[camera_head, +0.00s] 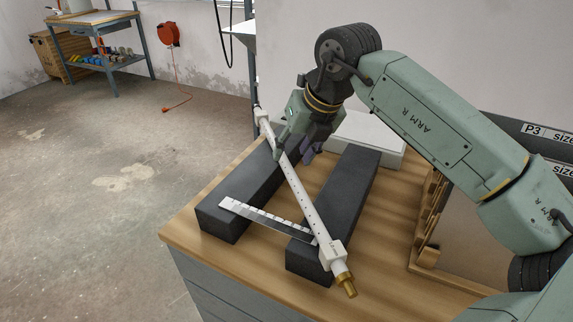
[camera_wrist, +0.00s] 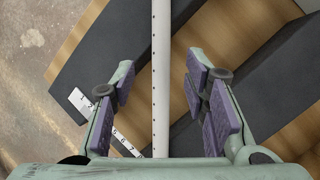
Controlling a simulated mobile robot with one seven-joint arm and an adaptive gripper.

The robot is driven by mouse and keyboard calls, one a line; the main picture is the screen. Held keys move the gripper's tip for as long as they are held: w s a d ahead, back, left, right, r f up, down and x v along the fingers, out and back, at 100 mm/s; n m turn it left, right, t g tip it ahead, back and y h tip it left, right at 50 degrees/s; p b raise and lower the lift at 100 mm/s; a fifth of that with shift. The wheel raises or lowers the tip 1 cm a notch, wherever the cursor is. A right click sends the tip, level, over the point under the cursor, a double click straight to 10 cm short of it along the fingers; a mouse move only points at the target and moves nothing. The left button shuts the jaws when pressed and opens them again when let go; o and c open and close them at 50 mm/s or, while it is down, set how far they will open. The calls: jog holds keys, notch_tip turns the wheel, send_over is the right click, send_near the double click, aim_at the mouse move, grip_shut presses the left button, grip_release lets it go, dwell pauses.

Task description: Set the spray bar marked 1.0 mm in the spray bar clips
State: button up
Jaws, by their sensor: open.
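A white spray bar (camera_head: 297,186) with a row of small holes lies diagonally across two dark grey blocks. Its near end has a white block and a brass tip (camera_head: 346,284); small marking on the block is too small to read. My gripper (camera_head: 293,150) is at the bar's far half, pointing down. In the wrist view the bar (camera_wrist: 161,60) runs lengthwise between the two purple-padded fingers of my gripper (camera_wrist: 158,82), with a gap on both sides. The gripper is open and holds nothing. I cannot make out the spray bar clips in either view.
The dark left block (camera_head: 232,210) and right block (camera_head: 345,190) rest on a wooden bench top (camera_head: 385,240). A numbered strip (camera_head: 262,222) bridges them beside the bar. A pale flat box (camera_head: 365,135) is behind; a wooden frame (camera_head: 428,255) is at right.

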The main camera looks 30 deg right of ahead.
aim_at(286, 161)
jog(key=p+x, duration=0.1)
jog(key=x, duration=0.4)
jog(key=shift+w+d+r, duration=0.1)
jog(key=shift+w, duration=0.1)
jog(key=shift+c, duration=0.3)
grip_shut()
